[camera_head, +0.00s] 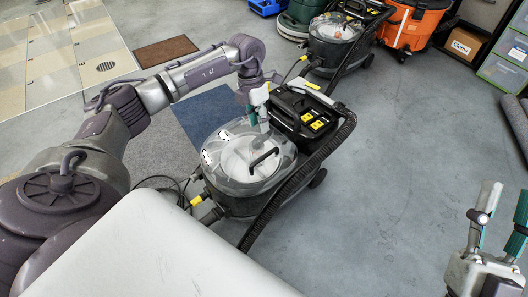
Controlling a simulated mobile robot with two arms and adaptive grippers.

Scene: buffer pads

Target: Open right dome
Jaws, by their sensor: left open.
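A wet-dry style machine stands in the middle with a clear round dome (217,163) on its grey tank. The dome looks closed and has a black handle (264,158) on top. A second machine at the top right has a similar clear dome (326,29). My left gripper (258,118) is open at the back edge of the nearer dome, fingers pointing down beside the black motor housing. I cannot tell whether it touches the dome. My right gripper (504,207) is at the lower right, fingers up and apart, empty and far from both domes.
A black hose (290,190) and frame run along the nearer machine's right side; cables lie left of it. Grey and blue mats (208,112) lie behind. An orange vacuum (416,25), a cardboard box (464,45) and shelves stand at the top right. The floor right of centre is clear.

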